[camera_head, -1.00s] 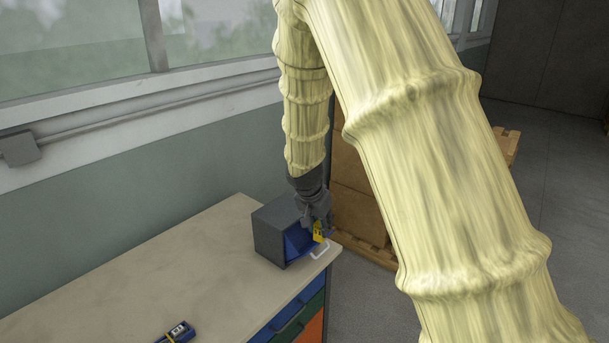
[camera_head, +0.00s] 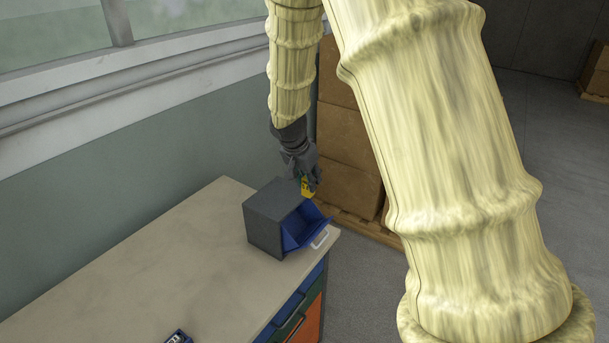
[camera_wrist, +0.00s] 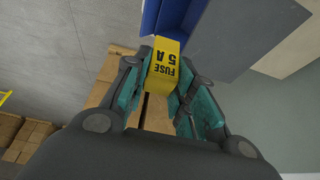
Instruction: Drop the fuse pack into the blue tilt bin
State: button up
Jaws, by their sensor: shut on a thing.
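The fuse pack (camera_wrist: 163,68) is a small yellow box marked "FUSE 5 A"; it also shows in the head view (camera_head: 308,186). My gripper (camera_wrist: 160,88) is shut on it, with a teal-padded finger on each side. The blue tilt bin (camera_head: 303,228) is tilted open out of a dark grey housing (camera_head: 268,220) at the far end of the bench. My gripper in the head view (camera_head: 306,180) holds the pack above the bin's opening, apart from it as far as I can tell. Part of the blue bin (camera_wrist: 176,20) shows beyond the pack in the wrist view.
The bench top (camera_head: 150,265) is mostly clear. A blue device (camera_head: 178,337) lies at its near edge. A white handle (camera_head: 320,240) is by the bin's front. Stacked cardboard boxes (camera_head: 348,150) on a pallet stand behind the bench. A wall with windows runs along the left.

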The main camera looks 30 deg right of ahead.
aim_at(306, 191)
jog(key=shift+s+f, duration=0.25)
jog(key=shift+f, duration=0.15)
jog(key=f, duration=0.1)
jog(key=w+f+b, duration=0.1)
jog(key=f, duration=0.1)
jog(key=w+f+b, duration=0.1)
jog(key=shift+f, duration=0.15)
jog(key=shift+s, duration=0.5)
jog(key=shift+w+f, duration=0.25)
jog(key=shift+w, duration=0.25)
jog(key=o, duration=1.1)
jog(key=shift+s+r, duration=0.2)
jog(key=shift+s, duration=0.15)
jog(key=shift+w+f, duration=0.1)
jog(key=shift+w, duration=0.05)
